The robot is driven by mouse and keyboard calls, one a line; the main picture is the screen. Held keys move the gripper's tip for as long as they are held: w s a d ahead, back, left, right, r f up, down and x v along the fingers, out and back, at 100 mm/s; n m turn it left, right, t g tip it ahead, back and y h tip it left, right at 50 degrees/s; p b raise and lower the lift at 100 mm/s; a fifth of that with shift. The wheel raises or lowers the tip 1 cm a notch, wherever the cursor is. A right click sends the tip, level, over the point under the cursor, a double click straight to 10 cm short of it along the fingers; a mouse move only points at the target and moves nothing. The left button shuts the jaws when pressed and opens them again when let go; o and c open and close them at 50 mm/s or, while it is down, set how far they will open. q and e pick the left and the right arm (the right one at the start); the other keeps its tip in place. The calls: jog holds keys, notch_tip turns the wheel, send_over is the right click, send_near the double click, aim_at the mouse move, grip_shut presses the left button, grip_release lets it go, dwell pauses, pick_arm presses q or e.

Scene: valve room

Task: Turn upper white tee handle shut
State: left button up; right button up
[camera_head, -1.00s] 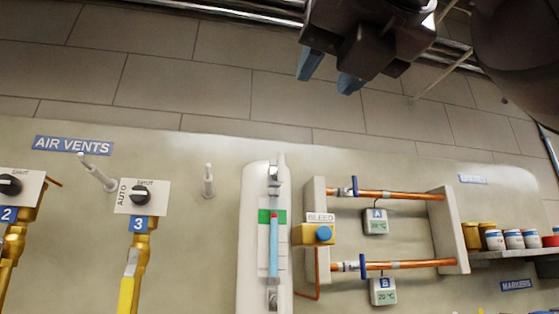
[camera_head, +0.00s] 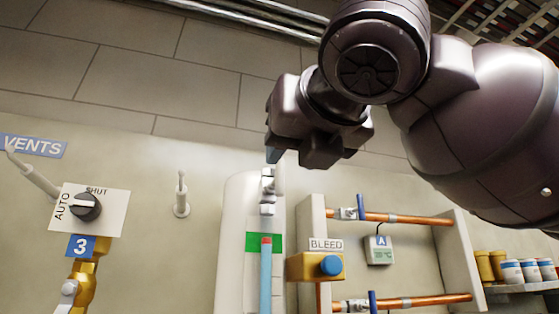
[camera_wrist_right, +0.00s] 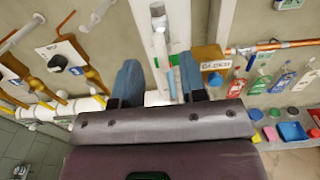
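The upper white tee handle (camera_head: 267,184) is at the top of the tall white gauge panel (camera_head: 232,240), above a green patch and a light-blue tube (camera_head: 266,275). A pale handle-like piece (camera_wrist_right: 157,14) lies ahead of the fingers there. Contact with the handle cannot be made out. My left gripper is not in view.
The yellow bleed block (camera_head: 304,268) with a blue knob is right of the panel. Copper pipes (camera_head: 405,219) run farther right. A black selector knob (camera_head: 85,206) and a white wall peg (camera_head: 182,197) are to the left. Pots stand on a right shelf (camera_head: 520,288).

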aim_at(282, 166)
jog(key=shift+p+x, duration=0.65)
jog(key=shift+x, duration=2.1)
grip_shut()
